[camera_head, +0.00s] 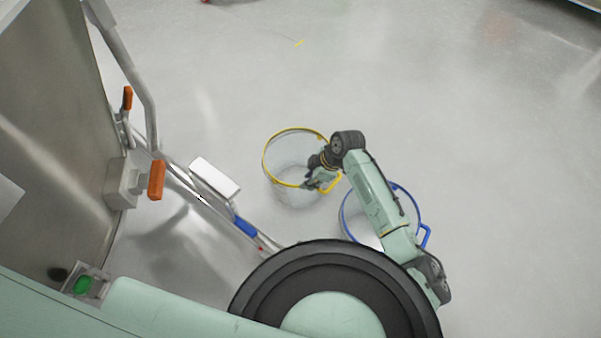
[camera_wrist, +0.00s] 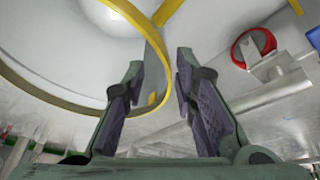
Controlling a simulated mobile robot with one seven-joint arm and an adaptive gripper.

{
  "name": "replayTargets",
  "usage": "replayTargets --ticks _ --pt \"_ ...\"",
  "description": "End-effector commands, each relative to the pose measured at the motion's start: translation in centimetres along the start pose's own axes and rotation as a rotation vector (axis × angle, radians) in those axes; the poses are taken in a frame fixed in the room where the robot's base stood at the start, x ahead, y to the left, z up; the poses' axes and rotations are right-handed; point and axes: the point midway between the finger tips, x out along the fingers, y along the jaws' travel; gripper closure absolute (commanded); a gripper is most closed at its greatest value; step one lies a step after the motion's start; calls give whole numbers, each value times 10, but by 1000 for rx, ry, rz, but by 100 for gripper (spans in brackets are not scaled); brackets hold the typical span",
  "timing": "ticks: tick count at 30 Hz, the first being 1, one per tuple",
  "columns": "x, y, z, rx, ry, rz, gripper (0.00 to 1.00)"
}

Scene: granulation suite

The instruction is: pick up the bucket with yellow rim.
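The bucket with yellow rim (camera_head: 265,150) stands on the floor near the middle of the head view, pale and see-through looking. Its yellow side handle (camera_head: 335,187) sticks out at the lower right of the rim, partly covered by my gripper. My gripper (camera_head: 310,184) is over that right side of the rim. In the wrist view my gripper (camera_wrist: 163,62) has its two fingers apart. The yellow rim (camera_wrist: 60,92) curves past on the left and behind the left finger. A yellow piece shows between the fingers; I cannot tell if either finger touches it.
A bucket with blue rim (camera_head: 344,207) stands at the lower right, partly under my arm. A metal frame (camera_head: 150,110) with orange-handled fittings (camera_head: 156,180) and a white box (camera_head: 215,178) stands at left. A red ring (camera_wrist: 253,48) shows in the wrist view.

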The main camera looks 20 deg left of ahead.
Motion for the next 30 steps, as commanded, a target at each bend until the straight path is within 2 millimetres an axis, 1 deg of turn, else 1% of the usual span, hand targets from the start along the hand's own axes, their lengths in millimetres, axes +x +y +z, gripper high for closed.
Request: replayTargets --ticks 1,6,13,18,21,24,30 --pt "10 -1 -1 0 2 -3 74" --pt "36 -1 -1 2 1 -2 74" --pt "54 -1 -2 2 1 -2 74" --pt "81 -2 -4 3 1 -4 74" --pt "92 -2 -4 2 0 -2 74" --pt "97 -1 -4 2 0 -1 74" --pt "97 -1 -4 2 0 0 74"
